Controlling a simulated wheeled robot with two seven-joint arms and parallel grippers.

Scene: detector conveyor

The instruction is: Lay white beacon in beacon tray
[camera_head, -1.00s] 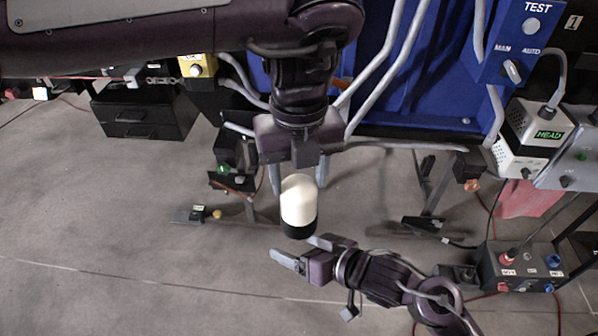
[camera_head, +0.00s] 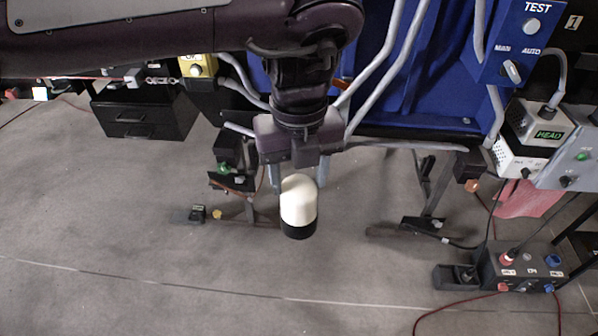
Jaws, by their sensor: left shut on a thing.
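The white beacon (camera_head: 299,203) is a white domed cylinder with a black base band. It hangs in mid-air over the grey floor, dome up and black base down. My left gripper (camera_head: 299,180), whose arm comes in from the upper left, is shut on it with its fingers at the upper sides of the beacon. My right gripper does not show. I cannot make out a beacon tray in this view.
A blue panel (camera_head: 420,80) with grey tubes stands behind my left gripper. A white box marked HEAD (camera_head: 540,132) and a button box (camera_head: 522,268) stand at the right. A black drawer unit (camera_head: 146,115) is at the left.

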